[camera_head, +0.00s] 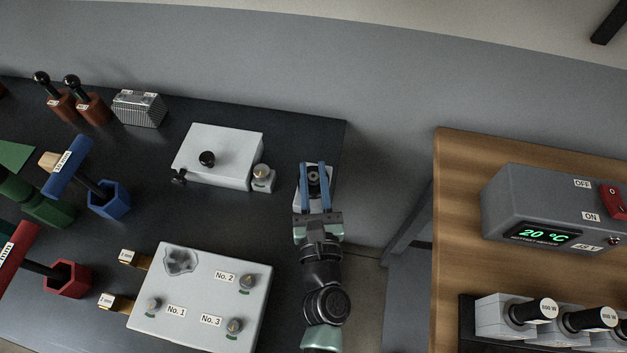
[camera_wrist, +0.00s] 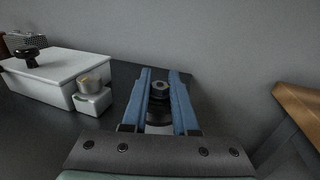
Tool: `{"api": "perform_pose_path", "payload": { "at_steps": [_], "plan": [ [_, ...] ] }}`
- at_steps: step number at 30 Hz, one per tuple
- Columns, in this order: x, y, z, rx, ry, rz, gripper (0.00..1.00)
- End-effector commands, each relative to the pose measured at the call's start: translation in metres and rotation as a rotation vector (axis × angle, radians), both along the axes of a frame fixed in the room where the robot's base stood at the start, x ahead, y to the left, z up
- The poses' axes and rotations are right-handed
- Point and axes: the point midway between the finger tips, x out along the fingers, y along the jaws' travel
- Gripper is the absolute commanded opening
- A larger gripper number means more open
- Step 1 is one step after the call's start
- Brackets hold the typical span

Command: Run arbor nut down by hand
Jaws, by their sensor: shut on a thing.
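My gripper (camera_head: 314,170) points away from my body at the right end of the dark bench. Its two long blue fingers are shut on a small dark round part with a pale centre, which I take for the arbor nut (camera_head: 314,177). In the wrist view the nut (camera_wrist: 160,88) sits between the fingers near their tips, above a wider dark round body and a light base. The fingers hide its sides, so I cannot see its thread or how far down it sits. The light block (camera_head: 299,198) under it shows beside the fingers.
A white box with a black knob (camera_head: 207,158) and a small block with a metal cap (camera_head: 262,172) stand close left. A white plate with numbered knobs (camera_head: 200,325) lies nearer. The wooden table (camera_head: 455,225) with a grey controller (camera_head: 530,205) is right, across a gap.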

Motion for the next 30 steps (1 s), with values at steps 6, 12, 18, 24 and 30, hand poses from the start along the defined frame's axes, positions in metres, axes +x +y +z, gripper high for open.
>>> {"api": "perform_pose_path", "payload": {
  "at_steps": [6, 12, 18, 24, 30],
  "plan": [
    [-0.0003, 0.0002, -0.0073, 0.001, -0.004, -0.131, 0.0],
    [0.0001, 0.0003, -0.0048, 0.0, -0.003, -0.215, 0.0],
    [0.0001, 0.0003, -0.0021, 0.0, -0.001, -0.259, 0.0],
    [0.0, 0.0004, -0.0004, 0.0, 0.0, -0.27, 0.0],
    [0.0001, 0.0004, -0.0001, -0.001, 0.0, -0.269, 0.0]
  ]
}}
